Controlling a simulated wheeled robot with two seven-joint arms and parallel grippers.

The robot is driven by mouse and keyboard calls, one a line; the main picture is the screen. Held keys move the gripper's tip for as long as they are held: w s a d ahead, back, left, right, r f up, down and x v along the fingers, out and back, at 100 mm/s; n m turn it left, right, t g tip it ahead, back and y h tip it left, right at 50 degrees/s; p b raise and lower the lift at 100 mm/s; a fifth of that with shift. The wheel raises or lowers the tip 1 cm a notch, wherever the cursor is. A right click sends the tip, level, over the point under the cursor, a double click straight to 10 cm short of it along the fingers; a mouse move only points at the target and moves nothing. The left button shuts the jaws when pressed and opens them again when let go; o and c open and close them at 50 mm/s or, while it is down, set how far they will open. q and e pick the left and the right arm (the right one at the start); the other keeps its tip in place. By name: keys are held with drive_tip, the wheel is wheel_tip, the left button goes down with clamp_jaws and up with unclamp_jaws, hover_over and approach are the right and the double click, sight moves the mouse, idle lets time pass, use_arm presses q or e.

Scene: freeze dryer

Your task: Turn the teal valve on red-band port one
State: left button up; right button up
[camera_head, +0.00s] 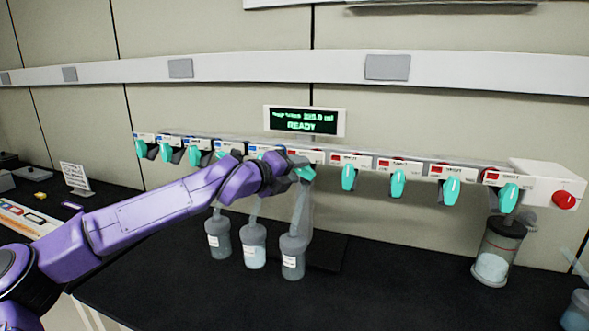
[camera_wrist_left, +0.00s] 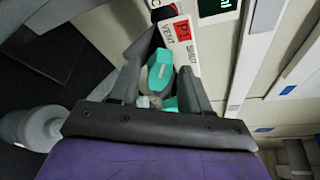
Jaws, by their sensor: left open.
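The manifold (camera_head: 330,150) carries a row of teal valves, some under blue bands at the left and some under red bands at the right. My left gripper (camera_head: 296,168) is at the leftmost red-band port (camera_head: 306,157). In the left wrist view, the red label P1 (camera_wrist_left: 183,30) has VENT and SHUT markings. Its teal valve (camera_wrist_left: 160,72) lies between the open fingers of my left gripper (camera_wrist_left: 162,88). I cannot tell whether the fingers touch it. In the head view the gripper partly hides this valve (camera_head: 304,174). My right gripper is out of view.
Several bottles hang below the manifold, one (camera_head: 293,257) right under my gripper. A flask (camera_head: 496,252) hangs at the right end, near a red knob (camera_head: 564,201). The display (camera_head: 304,121) reads READY. Neighbouring teal valves (camera_head: 348,177) stand close at the right.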

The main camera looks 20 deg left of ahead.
use_arm(q)
clamp_jaws()
drive_tip(key=m, duration=0.1)
drive_tip(key=m+y+p, duration=0.1)
drive_tip(key=m+y, duration=0.1)
drive_tip(key=shift+d+r+m+g+p, duration=0.25)
drive_tip(key=shift+m+g+p, duration=0.15)
drive_tip(key=shift+d+m+y, duration=0.2)
drive_tip(key=shift+m+y, duration=0.6)
drive_tip(key=shift+m, duration=0.1)
drive_tip(key=shift+d+m+y+p, duration=0.15)
drive_tip(key=shift+m+y+p, duration=0.2)
drive_tip(key=shift+m+y, duration=0.7)
drive_tip(key=shift+m, duration=0.35)
